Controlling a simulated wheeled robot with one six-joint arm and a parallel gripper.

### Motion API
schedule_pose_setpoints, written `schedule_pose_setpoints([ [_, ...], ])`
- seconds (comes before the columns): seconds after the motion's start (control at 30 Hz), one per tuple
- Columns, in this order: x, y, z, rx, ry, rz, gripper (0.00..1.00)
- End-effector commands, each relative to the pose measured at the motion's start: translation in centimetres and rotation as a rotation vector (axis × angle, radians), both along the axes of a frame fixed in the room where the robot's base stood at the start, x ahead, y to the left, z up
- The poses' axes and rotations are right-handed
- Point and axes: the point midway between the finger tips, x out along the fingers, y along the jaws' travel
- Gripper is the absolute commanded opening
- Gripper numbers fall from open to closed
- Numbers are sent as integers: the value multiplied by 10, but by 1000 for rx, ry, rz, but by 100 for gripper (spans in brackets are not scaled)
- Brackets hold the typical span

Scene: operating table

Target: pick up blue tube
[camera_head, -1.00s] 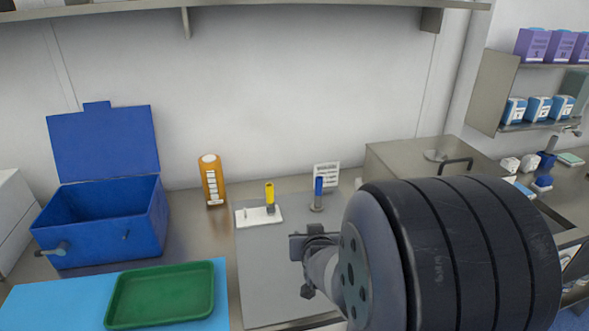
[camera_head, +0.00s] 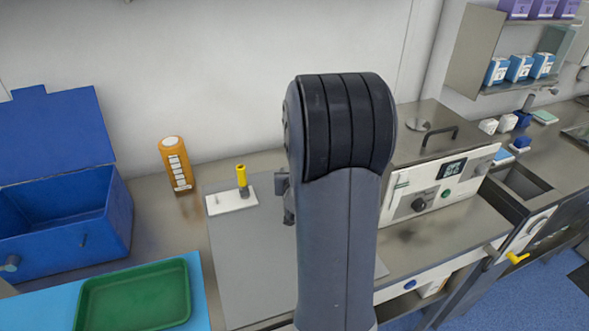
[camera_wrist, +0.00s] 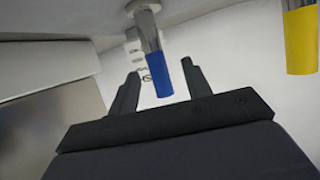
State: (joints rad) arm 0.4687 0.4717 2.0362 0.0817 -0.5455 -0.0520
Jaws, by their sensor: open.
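The blue tube (camera_wrist: 158,76) shows in the wrist view, which looks upside down. It has a blue end and a clear or metallic lower part on a round base (camera_wrist: 142,7). My gripper (camera_wrist: 160,68) is open, with one finger on each side of the tube's blue end in the picture. I cannot tell whether the tube is fully between the fingers or still beyond them. Nothing is seen held. In the head view the tube is hidden behind my arm, and only a bit of my gripper (camera_head: 283,190) shows.
A yellow tube (camera_head: 242,176) stands on a white block (camera_head: 220,203) left of my arm; it also shows in the wrist view (camera_wrist: 301,38). An orange bottle (camera_head: 177,165), a blue box (camera_head: 62,245) and a green tray (camera_head: 135,300) are further left. A steel appliance (camera_head: 428,192) stands right.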

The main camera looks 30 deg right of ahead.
Motion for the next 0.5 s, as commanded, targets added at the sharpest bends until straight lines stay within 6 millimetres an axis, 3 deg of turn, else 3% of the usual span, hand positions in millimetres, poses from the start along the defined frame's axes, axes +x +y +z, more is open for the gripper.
schedule_pose_setpoints([
  [0.5, 31, -23, -20, 0, 1, 0, 47],
])
